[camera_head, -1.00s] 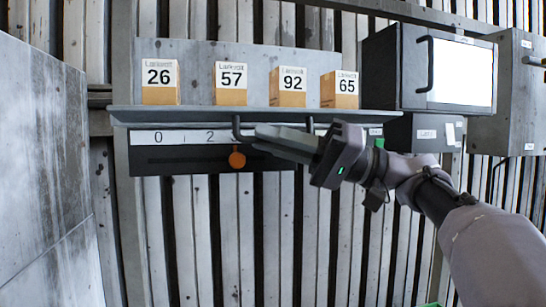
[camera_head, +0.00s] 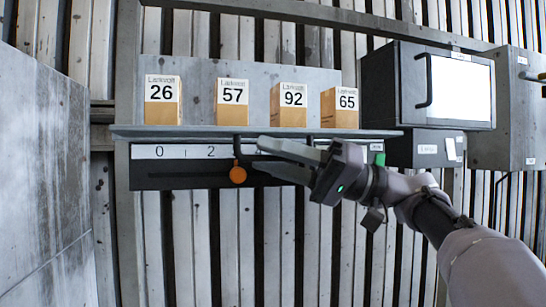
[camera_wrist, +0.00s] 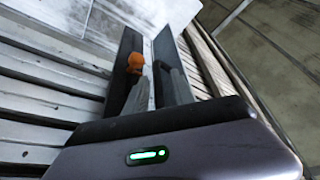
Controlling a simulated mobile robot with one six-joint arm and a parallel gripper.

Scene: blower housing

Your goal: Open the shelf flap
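The shelf (camera_head: 200,131) is a flat grey plate on the wall with a dark panel (camera_head: 158,172) below it; I cannot tell for sure which part is the flap. A dark bent handle (camera_head: 238,148) hangs under the shelf's front edge. An orange round knob (camera_head: 238,174) sits below it and also shows in the wrist view (camera_wrist: 135,62). My gripper (camera_head: 257,152) points left, its fingers apart, just right of the handle's left leg. The fingers hide part of the handle bar; contact is unclear. The wrist view shows a gap between the fingers (camera_wrist: 152,90).
Boxes labelled 26 (camera_head: 162,101), 57 (camera_head: 232,103), 92 (camera_head: 290,104) and 65 (camera_head: 340,108) stand on the shelf. A dark cabinet (camera_head: 400,80) with a bright front is at right. A grey panel (camera_head: 40,180) stands at left. The slatted wall below is clear.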

